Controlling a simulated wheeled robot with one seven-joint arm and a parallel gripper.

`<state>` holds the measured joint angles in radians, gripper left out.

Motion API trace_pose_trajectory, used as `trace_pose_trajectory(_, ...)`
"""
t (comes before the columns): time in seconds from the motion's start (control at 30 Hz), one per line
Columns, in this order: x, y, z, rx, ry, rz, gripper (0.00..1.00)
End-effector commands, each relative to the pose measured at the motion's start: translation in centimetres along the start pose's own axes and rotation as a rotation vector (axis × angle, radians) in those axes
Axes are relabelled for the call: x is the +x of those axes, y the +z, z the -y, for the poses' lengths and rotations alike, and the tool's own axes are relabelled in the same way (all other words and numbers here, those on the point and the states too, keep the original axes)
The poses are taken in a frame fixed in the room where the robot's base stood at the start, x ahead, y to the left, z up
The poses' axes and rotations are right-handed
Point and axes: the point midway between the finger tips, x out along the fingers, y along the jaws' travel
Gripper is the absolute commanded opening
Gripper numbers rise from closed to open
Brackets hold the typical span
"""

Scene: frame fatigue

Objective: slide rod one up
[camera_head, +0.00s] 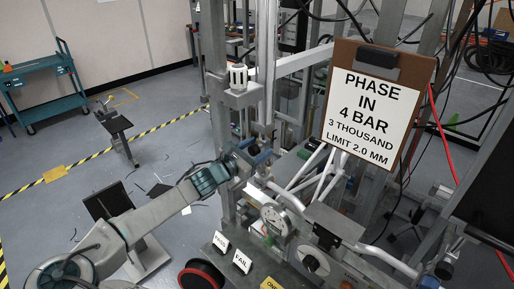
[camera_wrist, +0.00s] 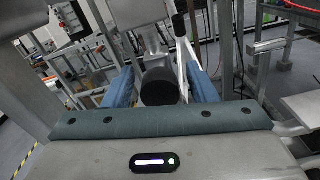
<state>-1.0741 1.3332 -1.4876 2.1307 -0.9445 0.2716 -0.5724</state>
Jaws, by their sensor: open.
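My gripper (camera_head: 257,153) is at the metal test frame, left of the clipboard in the head view. In the wrist view its two blue fingers (camera_wrist: 161,88) are open, one on each side of a dark round-ended piece (camera_wrist: 160,86). Grey metal parts lie behind this piece. I cannot tell whether the fingers touch it, or whether it belongs to rod one. A yellow plate (camera_head: 271,284), partly cut off, reads "ONE" at the bottom of the head view. No rod is clearly marked as rod one.
A clipboard (camera_head: 368,107) reads "PHASE IN 4 BAR". A dial gauge (camera_head: 275,219) stands below my gripper. "PASS" (camera_head: 221,241) and "FAIL" (camera_head: 242,262) signs and a dark red-rimmed spool (camera_head: 202,275) are in front. Metal posts and cables crowd the right; floor is open at left.

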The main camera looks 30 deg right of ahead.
Motion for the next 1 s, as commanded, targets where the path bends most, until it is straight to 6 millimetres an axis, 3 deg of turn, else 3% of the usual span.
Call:
trace_pose_trajectory(0.33, 0.3, 0.0, 0.0, 0.000, 0.000, 0.001, 0.49)
trace_pose_trajectory(0.5, 0.3, 0.0, 0.0, 0.000, 0.000, 0.000, 0.02)
trace_pose_trajectory(0.53, 0.3, 0.0, 0.0, 0.000, 0.000, 0.000, 0.00)
trace_pose_trajectory(0.67, 0.3, 0.2, 0.0, 0.001, 0.000, 0.000, 0.00)
trace_pose_trajectory(1.0, 0.3, 3.4, -0.7, 0.002, 0.001, 0.002, 0.00)
